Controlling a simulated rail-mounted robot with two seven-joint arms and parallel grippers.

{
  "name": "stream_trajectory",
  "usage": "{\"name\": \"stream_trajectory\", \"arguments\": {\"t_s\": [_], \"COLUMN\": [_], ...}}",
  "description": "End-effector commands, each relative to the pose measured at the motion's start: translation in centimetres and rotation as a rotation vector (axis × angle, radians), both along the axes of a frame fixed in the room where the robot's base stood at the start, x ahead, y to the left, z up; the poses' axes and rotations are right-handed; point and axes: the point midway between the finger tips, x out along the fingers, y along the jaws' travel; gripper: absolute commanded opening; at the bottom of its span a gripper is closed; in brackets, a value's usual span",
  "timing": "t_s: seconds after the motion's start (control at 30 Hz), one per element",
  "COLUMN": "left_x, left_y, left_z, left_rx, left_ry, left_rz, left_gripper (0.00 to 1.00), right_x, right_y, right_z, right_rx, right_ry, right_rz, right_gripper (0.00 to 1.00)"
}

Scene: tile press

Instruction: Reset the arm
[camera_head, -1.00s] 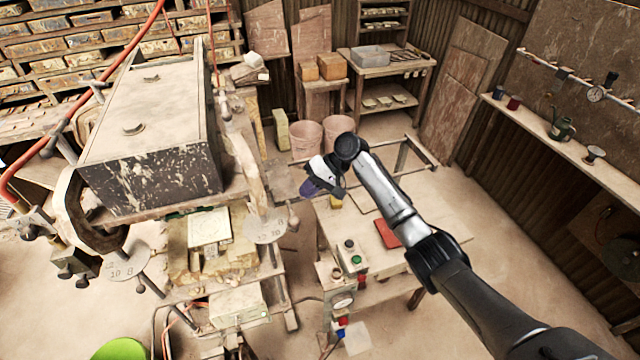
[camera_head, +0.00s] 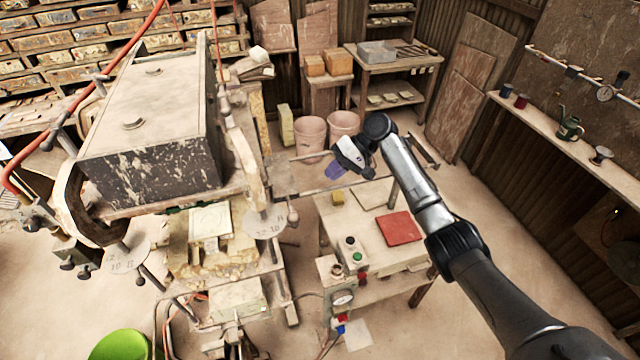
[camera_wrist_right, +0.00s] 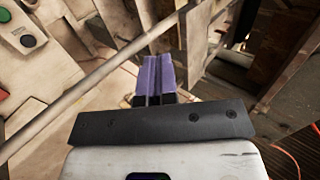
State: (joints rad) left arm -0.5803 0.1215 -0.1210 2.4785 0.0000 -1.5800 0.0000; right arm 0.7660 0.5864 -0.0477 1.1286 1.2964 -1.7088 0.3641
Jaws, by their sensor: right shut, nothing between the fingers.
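My right arm (camera_head: 424,190) comes in from the lower right in the head view. Its gripper (camera_head: 335,170), with purple fingers, hangs over the gap between the press and the small table. The fingers are together and hold nothing; in the right wrist view the purple fingers (camera_wrist_right: 157,76) lie side by side. My left gripper is not in view. The tile press (camera_head: 150,175), a large scuffed metal block on a frame, stands at the left.
The small table (camera_head: 330,215) beside the press bears a red tile-like slab (camera_head: 399,229), a yellow block (camera_head: 337,198) and a control box with buttons (camera_head: 350,256). Two pinkish buckets (camera_head: 311,135) stand behind. A wall shelf (camera_head: 545,125) runs along the right. Open floor lies at right.

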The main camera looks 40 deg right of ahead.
Motion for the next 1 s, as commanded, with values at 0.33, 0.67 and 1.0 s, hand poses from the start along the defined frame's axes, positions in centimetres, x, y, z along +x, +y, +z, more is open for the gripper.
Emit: {"name": "stream_trajectory", "arguments": {"t_s": [0.33,0.67,1.0], "left_x": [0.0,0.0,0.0], "left_y": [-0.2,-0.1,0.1], "left_z": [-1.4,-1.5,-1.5], "left_rx": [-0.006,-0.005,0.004], "left_ry": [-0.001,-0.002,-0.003], "left_rz": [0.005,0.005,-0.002], "left_gripper": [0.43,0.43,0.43], "right_x": [-1.2,-1.4,0.2], "right_y": [-3.1,-3.6,-5.5], "right_z": [2.9,3.6,4.3], "right_rx": [0.0,-0.001,-0.311], "right_ry": [-0.001,-0.001,-0.201], "right_rz": [-0.002,0.0,0.031], "right_gripper": [0.0,0.0,0.0]}}
